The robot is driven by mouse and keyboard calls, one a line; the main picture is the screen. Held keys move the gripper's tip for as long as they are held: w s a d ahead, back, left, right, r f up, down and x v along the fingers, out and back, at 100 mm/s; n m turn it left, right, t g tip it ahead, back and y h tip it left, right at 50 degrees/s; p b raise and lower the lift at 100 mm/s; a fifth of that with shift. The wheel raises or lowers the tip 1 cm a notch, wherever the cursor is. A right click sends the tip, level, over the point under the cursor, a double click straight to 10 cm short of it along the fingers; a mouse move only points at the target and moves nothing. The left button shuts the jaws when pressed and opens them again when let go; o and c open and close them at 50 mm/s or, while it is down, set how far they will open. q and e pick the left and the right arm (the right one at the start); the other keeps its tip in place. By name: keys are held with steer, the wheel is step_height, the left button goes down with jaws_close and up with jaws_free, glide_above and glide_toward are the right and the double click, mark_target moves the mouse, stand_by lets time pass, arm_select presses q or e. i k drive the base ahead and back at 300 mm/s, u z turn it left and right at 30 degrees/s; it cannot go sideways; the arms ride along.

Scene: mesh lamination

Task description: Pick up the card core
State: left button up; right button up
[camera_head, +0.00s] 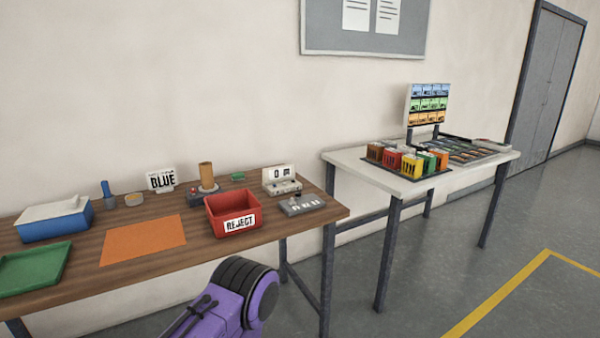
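A tan upright cylinder (206,175), which looks like the card core, stands on a round grey base towards the back of the wooden table (75,285). Neither gripper shows. A purple and black part of one of my arms is at the bottom middle, in front of the table and well apart from the cylinder.
The red bin (218,222) stands in front of the cylinder. A white table (350,160) with coloured containers stands right.

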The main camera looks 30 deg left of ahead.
mark_target(205, 169)
steer(key=z, duration=0.55)
steer(key=i, duration=1.25)
steer(key=u, duration=0.55)
